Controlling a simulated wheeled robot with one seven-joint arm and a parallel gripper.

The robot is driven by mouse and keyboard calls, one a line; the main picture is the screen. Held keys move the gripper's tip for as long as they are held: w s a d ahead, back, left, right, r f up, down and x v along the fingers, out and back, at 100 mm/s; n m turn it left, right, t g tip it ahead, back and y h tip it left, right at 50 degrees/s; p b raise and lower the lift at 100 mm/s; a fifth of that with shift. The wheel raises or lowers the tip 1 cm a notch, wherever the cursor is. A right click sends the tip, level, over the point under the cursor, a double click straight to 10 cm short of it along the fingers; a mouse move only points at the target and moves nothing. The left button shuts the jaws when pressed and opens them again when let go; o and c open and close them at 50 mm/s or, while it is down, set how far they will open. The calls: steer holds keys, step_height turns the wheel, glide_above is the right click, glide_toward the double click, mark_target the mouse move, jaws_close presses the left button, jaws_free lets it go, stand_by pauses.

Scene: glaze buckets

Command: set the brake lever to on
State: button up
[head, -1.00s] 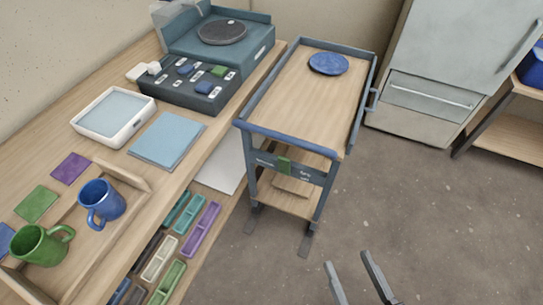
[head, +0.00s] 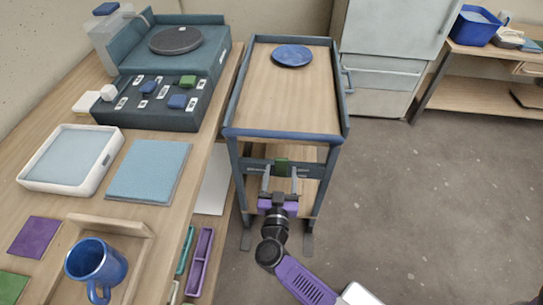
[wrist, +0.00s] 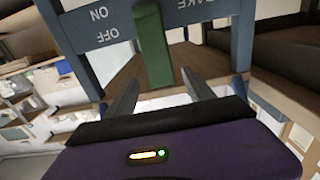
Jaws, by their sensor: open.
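The green brake lever (head: 281,164) sits on the dark cross panel (head: 256,165) at the near end of the cart (head: 283,134). In the wrist view the lever (wrist: 153,45) stands out from the panel, with upside-down ON and OFF labels (wrist: 103,25) to its left and part of a BRAKE label to its right. Which label the lever points at I cannot tell. My gripper (head: 280,178) is open in front of the panel. In the wrist view its fingers (wrist: 160,82) are on either side of the lever's end, with gaps; it is not gripped.
A blue plate (head: 292,55) lies on the cart top. The workbench on the left holds a blue mug (head: 96,267), a white tray (head: 112,158) and a turntable unit (head: 174,40). A fridge (head: 385,50) stands behind. The floor to the right is clear.

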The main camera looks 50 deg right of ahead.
steer(key=b+x, duration=0.1)
steer(key=x, duration=0.6)
steer(key=shift+w+d, duration=0.25)
jaws_close()
